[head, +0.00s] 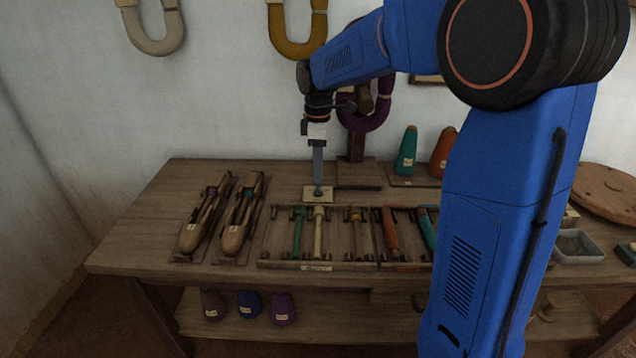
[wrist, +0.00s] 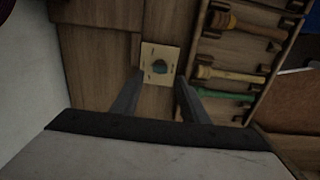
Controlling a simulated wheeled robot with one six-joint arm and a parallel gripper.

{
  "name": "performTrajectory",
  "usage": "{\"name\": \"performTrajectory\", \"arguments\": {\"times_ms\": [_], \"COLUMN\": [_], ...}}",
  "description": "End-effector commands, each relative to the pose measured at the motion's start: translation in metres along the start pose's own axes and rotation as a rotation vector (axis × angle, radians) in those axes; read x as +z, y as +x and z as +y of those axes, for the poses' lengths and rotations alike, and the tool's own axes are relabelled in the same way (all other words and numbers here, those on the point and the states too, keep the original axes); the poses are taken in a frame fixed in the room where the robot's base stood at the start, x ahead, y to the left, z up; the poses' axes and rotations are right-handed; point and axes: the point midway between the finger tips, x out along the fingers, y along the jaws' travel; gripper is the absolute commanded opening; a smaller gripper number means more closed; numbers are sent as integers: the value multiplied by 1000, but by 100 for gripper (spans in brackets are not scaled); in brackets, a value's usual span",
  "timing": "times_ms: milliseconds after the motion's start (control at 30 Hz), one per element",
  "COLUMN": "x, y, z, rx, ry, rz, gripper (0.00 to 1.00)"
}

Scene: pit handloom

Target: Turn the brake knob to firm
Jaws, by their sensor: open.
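The brake knob (head: 318,192) is a small dark green knob on a pale square plate (head: 309,194) on the table, behind the bobbin tray. In the wrist view the knob (wrist: 159,66) sits on its plate (wrist: 172,54), with small marks around it that are too small to read. My gripper (head: 318,183) points straight down over the knob. In the wrist view its two fingers (wrist: 157,100) are open and apart, with the knob just beyond the tips, roughly between them. I cannot tell how much height separates the tips from the knob.
A tray (head: 316,267) of several colored bobbins lies close in front of the plate. Two wooden shuttles (head: 205,220) lie to the left. A teal cone (head: 406,152) and an orange cone (head: 443,152) stand at the back right. Bare table lies left of the plate.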

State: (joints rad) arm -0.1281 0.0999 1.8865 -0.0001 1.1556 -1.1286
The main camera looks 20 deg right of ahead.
Motion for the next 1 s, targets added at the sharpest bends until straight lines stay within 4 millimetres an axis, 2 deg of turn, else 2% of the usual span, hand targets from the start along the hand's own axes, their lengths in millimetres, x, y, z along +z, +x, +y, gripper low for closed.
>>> {"name": "performTrajectory", "arguments": {"times_ms": [100,300,500,767,933,1000], "x": [0,0,0,0,0,0], "y": [20,45,54,55,55,55], "z": [0,0,0,0,0,0], "rx": [-2,-1,0,1,1,1], "ry": [0,0,0,0,0,0], "rz": [-1,-1,0,0,0,0], "gripper": [41,41,41,41,2,0]}}
